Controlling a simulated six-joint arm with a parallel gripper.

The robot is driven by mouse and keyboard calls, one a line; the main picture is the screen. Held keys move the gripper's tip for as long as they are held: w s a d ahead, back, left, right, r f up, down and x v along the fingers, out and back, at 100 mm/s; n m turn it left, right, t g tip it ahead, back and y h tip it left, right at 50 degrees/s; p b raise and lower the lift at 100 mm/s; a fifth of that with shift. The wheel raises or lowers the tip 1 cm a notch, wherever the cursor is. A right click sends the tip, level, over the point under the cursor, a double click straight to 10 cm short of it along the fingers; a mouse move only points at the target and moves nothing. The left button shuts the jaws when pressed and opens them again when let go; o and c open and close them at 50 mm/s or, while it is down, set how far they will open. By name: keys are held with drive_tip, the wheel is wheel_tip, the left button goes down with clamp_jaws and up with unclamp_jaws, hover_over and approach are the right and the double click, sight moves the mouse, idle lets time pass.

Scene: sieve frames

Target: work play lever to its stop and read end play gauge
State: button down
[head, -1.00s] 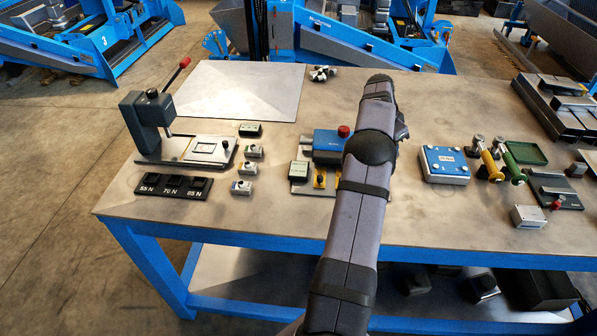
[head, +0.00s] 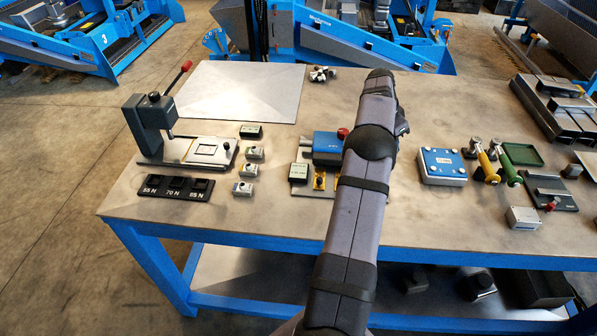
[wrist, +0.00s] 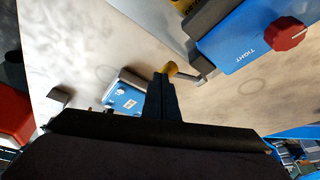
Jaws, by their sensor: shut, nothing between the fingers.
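The blue unit (head: 326,149) with a red knob (head: 343,133) stands mid-table, partly hidden by my arm. In the wrist view the blue unit (wrist: 245,45) is marked TIGHT and carries the red knob (wrist: 286,33). A short metal rod with a yellow end (wrist: 172,68), perhaps the play lever, sticks out from its side. My gripper (wrist: 163,79) is shut and empty, its tips close to the yellow end; I cannot tell whether they touch.
A press (head: 150,118) and small blocks (head: 247,171) stand to the left. A blue box with buttons (head: 443,166), yellow and green handled tools (head: 489,167) and a green tray (head: 523,153) lie to the right. The table's front edge is clear.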

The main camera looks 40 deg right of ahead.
drive_tip(key=r+p, duration=0.1)
drive_tip(key=p, duration=0.1)
drive_tip(key=r+p, duration=0.1)
drive_tip(key=p, duration=0.1)
drive_tip(key=w+d+r+p, duration=0.1)
drive_tip(key=shift+p, duration=0.4)
idle(0.3)
wheel_tip(320, 180, up, 3)
drive_tip(key=p, duration=0.4)
drive_tip(key=shift+w+d, duration=0.15)
drive_tip(key=shift+r+p, duration=0.95)
drive_tip(key=shift+r, duration=1.05)
